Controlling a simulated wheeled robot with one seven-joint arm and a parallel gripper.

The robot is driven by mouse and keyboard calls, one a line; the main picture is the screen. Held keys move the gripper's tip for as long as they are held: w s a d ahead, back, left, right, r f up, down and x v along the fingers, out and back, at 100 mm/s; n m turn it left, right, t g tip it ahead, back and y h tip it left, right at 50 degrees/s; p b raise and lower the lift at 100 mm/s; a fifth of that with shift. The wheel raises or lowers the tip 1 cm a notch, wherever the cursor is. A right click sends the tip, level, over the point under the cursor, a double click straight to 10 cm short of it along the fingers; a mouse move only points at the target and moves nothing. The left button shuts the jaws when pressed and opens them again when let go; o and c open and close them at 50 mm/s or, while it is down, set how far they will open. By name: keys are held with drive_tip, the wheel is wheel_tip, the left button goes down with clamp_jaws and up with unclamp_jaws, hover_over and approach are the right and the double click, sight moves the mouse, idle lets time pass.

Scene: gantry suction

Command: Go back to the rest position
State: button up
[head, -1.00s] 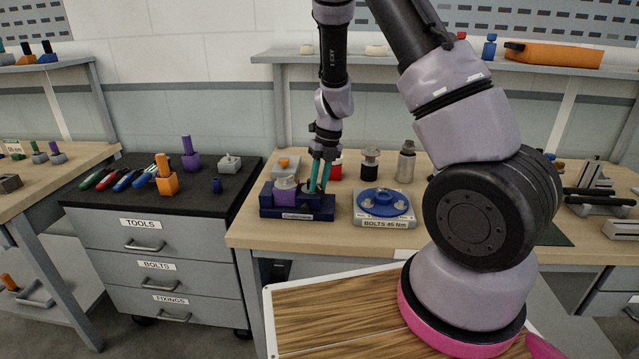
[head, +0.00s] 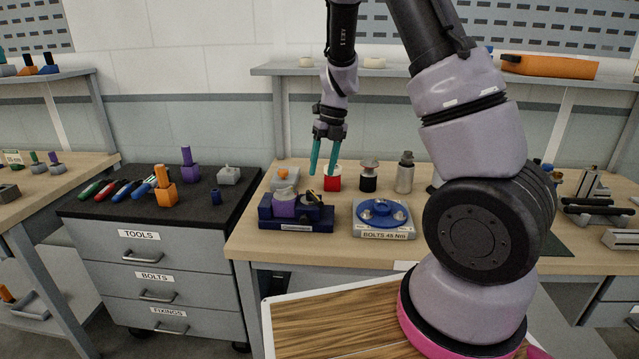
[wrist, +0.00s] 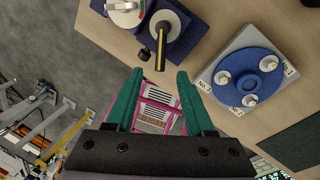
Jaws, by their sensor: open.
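My gripper (head: 323,172) hangs above the workbench with its two teal fingers apart and nothing between them. It is above and slightly behind the dark blue fixture (head: 295,224), clear of it. In the wrist view my gripper (wrist: 158,85) also shows open and empty, with the fixture (wrist: 190,30) beyond the fingers at the top.
A blue round flange on a grey plate (head: 384,233) labelled for bolts sits right of the fixture. A red container (head: 332,183), a black-and-grey jar (head: 368,180) and a grey bottle (head: 404,175) stand behind. A shelf (head: 390,71) runs above the bench. A drawer cabinet (head: 160,240) stands left.

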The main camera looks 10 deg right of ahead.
drive_tip(key=shift+d+r, duration=0.25)
drive_tip(key=shift+r, duration=0.85)
drive_tip(key=s+d+r+n+t+y, duration=0.1)
drive_tip(key=s+r+n+t, duration=0.1)
drive_tip(key=s+r+n, duration=0.5)
drive_tip(key=s+d+r+n+t+y, duration=0.1)
drive_tip(key=s+d+r+n, duration=0.15)
drive_tip(key=r+n, duration=0.65)
drive_tip(key=s+d+r+n+t+h, duration=0.2)
drive_tip(key=s+r+n+t, duration=0.2)
drive_tip(key=s+r+n, duration=0.4)
drive_tip(key=s+n, duration=0.4)
drive_tip(key=n, duration=0.2)
drive_tip(key=shift+r+t, duration=0.2)
drive_tip(key=shift+t, duration=0.1)
